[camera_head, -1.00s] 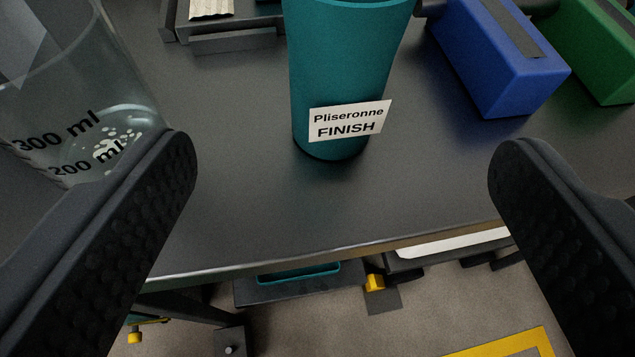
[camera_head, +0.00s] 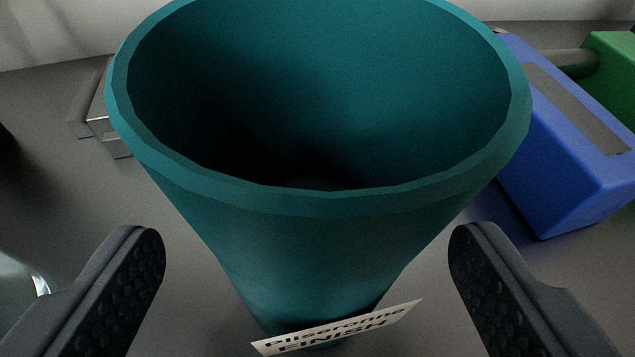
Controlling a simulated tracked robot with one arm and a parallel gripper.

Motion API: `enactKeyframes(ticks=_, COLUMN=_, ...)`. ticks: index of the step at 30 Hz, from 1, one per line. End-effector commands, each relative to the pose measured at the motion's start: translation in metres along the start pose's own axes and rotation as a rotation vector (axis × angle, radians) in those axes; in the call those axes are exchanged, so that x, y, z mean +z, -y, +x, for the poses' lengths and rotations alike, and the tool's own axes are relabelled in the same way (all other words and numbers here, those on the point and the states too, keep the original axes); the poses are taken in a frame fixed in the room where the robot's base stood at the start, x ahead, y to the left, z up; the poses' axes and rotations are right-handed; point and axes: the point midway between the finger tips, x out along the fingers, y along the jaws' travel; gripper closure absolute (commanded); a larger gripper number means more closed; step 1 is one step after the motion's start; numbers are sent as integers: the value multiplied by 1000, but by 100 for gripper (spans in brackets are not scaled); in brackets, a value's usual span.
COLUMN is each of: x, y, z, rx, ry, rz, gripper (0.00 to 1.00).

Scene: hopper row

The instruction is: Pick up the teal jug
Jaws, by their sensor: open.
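The teal jug (camera_head: 300,240) stands upright on the dark table, large in the middle of the view. I look down into its wide open mouth, and its inside is dark and looks empty. A white label reading "Pliseronne FINISH" (camera_head: 336,328) is on its lower front. My gripper (camera_head: 307,245) is open. One finger shows to the left of the jug and one to the right, with visible gaps to its sides. The jug's base is partly cut off by the lower edge of the view.
A blue block-shaped thing (camera_head: 575,165) is close on the right, with a green one (camera_head: 612,75) behind it. A grey metallic object (camera_head: 100,118) is behind the jug at left. A clear glass vessel (camera_head: 20,310) shows at the lower left edge. Bare table (camera_head: 60,190) lies left of the jug.

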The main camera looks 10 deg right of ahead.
Motion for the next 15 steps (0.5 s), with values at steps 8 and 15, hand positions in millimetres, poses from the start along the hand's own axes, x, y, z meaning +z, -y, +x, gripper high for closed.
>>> enactKeyframes(ticks=8, x=3, y=-2, z=36, rx=0, ry=1, rz=-1, gripper=20)
enactKeyframes(ticks=15, x=3, y=-2, z=38, rx=0, ry=2, rz=0, gripper=20)
